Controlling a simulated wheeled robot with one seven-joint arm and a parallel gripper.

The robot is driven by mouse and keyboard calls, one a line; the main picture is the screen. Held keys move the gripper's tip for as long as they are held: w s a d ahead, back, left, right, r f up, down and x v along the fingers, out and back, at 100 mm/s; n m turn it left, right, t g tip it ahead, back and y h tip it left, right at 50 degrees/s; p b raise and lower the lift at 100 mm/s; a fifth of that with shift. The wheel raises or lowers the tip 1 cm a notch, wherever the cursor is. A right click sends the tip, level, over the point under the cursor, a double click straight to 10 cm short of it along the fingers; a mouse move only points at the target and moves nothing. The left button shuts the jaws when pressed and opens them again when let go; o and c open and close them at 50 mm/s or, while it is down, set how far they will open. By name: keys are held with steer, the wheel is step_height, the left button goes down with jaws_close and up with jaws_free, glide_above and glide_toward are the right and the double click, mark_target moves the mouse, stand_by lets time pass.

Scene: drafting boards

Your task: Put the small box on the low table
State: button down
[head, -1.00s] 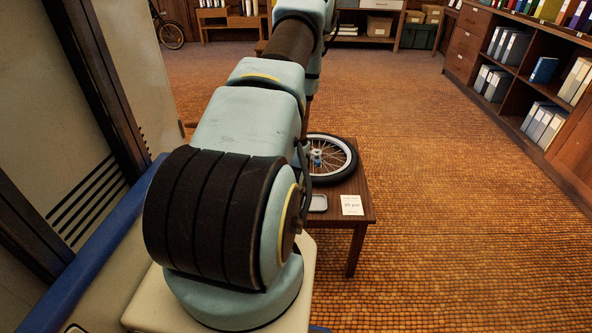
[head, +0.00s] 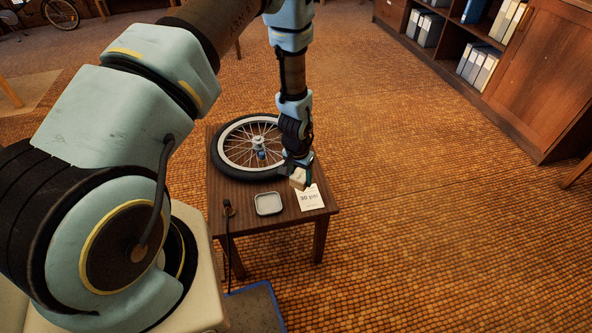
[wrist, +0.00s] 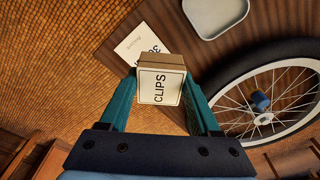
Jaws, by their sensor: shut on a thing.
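The small box is a tan and white carton marked "CLIPS" (wrist: 160,86); in the head view it shows as a small pale block (head: 298,178). My gripper (wrist: 161,88) is shut on it, with one teal finger at each side. In the head view my gripper (head: 299,168) points down over the right side of the low wooden table (head: 288,215). The box is close above the tabletop or on it; I cannot tell if they touch. In the wrist view it hides part of a printed card.
A spoked wheel with a black tyre (head: 223,168) lies on the table, left of my gripper. A small grey tray (head: 268,204) and the white card (head: 311,198) are near its front edge. A dark cable fitting (head: 228,209) is at the front left. Shelves (head: 450,45) stand at back right.

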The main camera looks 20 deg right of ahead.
mark_target(299, 178)
steer(key=shift+d+f+b, duration=0.15)
steer(key=shift+f+b, duration=2.05)
steer(key=shift+f, duration=1.2)
steer(key=shift+f+b, duration=0.3)
steer(key=shift+f, duration=0.1)
jaws_free()
steer(key=shift+r, duration=0.15)
steer(key=r, duration=0.7)
steer(key=a+r, duration=0.1)
steer(key=r, duration=0.2)
steer(key=shift+s+r, duration=0.3)
steer(key=shift+s, duration=0.1)
